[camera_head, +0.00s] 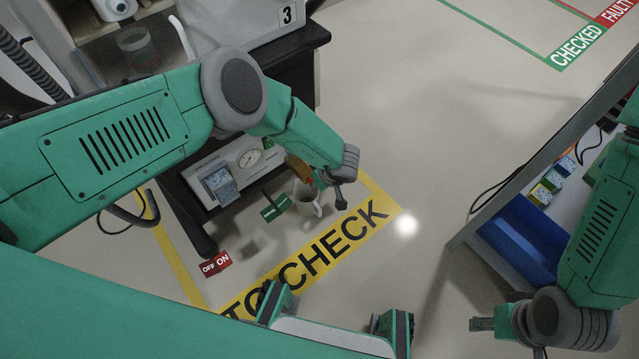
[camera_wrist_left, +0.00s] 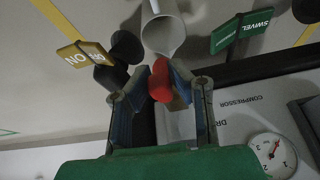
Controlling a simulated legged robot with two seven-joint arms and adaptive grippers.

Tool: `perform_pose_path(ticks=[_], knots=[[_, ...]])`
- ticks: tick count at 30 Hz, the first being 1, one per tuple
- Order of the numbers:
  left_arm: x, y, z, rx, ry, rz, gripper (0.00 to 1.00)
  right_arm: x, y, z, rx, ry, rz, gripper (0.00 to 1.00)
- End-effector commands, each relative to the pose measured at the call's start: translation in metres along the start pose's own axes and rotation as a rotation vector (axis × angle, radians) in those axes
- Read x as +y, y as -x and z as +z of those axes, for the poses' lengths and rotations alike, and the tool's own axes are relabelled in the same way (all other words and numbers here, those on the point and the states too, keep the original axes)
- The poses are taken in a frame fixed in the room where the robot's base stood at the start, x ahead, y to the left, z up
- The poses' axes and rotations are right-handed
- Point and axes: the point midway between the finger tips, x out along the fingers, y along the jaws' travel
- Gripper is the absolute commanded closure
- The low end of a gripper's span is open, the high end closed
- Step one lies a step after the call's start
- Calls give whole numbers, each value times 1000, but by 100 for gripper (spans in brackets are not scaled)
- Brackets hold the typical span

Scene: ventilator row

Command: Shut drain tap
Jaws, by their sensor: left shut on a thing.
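A red tap handle (camera_wrist_left: 160,80) shows between the fingertips of my left gripper (camera_wrist_left: 163,88) in the left wrist view, and the gripper is shut on it. The handle's angle is hard to judge. A white cup (camera_wrist_left: 163,32) is just beyond the handle; it also shows in the head view (camera_head: 308,204), near the floor by the compressor panel. In the head view my left gripper (camera_head: 338,184) reaches the front of the ventilator unit, its fingers partly hidden. My right gripper (camera_head: 490,324) is at the lower right, away from the tap; its opening is unclear.
The compressor panel (camera_head: 236,172) carries a gauge, shown closely in the left wrist view (camera_wrist_left: 273,154). A green swivel tag (camera_wrist_left: 240,32) and a yellow tag (camera_wrist_left: 82,54) flank the cup. A red OFF/ON tag (camera_head: 215,264) is at the left. A bench with a blue tray (camera_head: 520,240) stands right.

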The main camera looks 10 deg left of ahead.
Motion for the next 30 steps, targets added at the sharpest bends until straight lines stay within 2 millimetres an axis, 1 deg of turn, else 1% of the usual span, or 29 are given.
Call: perform_pose_path(ticks=[1,12,13,14,15,25,28,30], knots=[[4,2,-3,3,1,5,100,0,0,0,0,0,0,60],[6,3,-4,5,-1,6,100,0,0,0,0,0,0,60],[6,3,-4,5,-1,7,78,0,0,0,0,0,0,60],[6,3,-4,4,-1,7,67,0,0,0,0,0,0,60],[6,3,-3,4,-1,6,61,0,0,0,0,0,0,60],[3,3,-2,2,-2,1,61,0,0,1,3,0,0,60],[4,10,-2,2,-3,1,61,0,1,1,3,0,0,60],[4,20,-2,3,-4,2,61,0,1,1,3,0,0,60]])
